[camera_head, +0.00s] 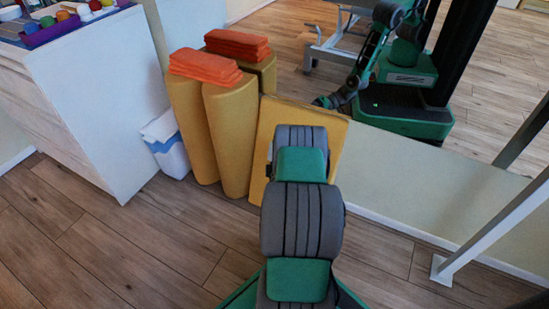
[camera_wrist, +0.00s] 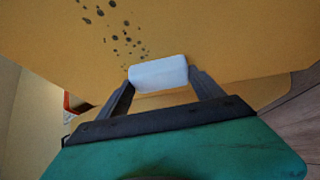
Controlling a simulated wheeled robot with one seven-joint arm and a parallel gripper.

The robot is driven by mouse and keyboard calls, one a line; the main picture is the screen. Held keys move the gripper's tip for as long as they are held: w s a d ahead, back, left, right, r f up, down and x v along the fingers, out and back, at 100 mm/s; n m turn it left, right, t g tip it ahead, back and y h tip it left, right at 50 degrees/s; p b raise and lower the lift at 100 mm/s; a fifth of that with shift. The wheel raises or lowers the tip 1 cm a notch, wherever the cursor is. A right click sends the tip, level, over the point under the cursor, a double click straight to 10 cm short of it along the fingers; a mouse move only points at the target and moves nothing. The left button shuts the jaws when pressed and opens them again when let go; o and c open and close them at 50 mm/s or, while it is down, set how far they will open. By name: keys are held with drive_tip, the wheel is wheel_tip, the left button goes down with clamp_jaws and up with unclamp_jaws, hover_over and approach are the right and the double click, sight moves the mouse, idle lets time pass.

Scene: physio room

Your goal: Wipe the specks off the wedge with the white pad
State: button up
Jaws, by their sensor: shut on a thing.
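The wedge (camera_head: 332,142) is a yellow-tan slab leaning against the wall beyond my arm in the head view. Its face fills the upper part of the wrist view (camera_wrist: 220,35). Several dark specks (camera_wrist: 114,38) form a scattered patch on that face, above and left of the white pad (camera_wrist: 158,73). My gripper (camera_wrist: 158,77) is shut on the pad, one finger at each end. The pad is at or close to the wedge face; I cannot tell whether it touches. In the head view my arm hides the gripper, the pad and the specks.
Yellow rolls (camera_head: 232,130) topped with folded orange towels (camera_head: 205,66) stand left of the wedge. A white bin (camera_head: 168,147) and a white cabinet (camera_head: 100,100) are further left. A mirror (camera_head: 470,150) behind reflects me. A pale metal post (camera_head: 490,210) stands right. Wooden floor (camera_head: 130,240) is clear at front left.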

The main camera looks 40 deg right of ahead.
drive_tip(key=shift+s+d+r+b, duration=0.8)
drive_tip(key=shift+s+d, duration=1.75)
drive_tip(key=shift+s, duration=3.65)
drive_tip(key=shift+w+a+f, duration=0.1)
drive_tip(key=shift+w+a, duration=0.65)
drive_tip(key=shift+w, duration=1.45)
drive_tip(key=shift+w+a+r, duration=0.1)
drive_tip(key=shift+w+a, duration=0.7)
drive_tip(key=shift+w, duration=1.35)
drive_tip(key=shift+w+a+f, duration=0.1)
drive_tip(key=shift+w+a, duration=0.65)
drive_tip(key=shift+w, duration=1.45)
drive_tip(key=s+a+r+p, duration=0.1)
drive_tip(key=s+a+p, duration=0.1)
drive_tip(key=a+p, duration=0.2)
drive_tip(key=shift+a+r, duration=0.35)
drive_tip(key=shift+a, duration=0.4)
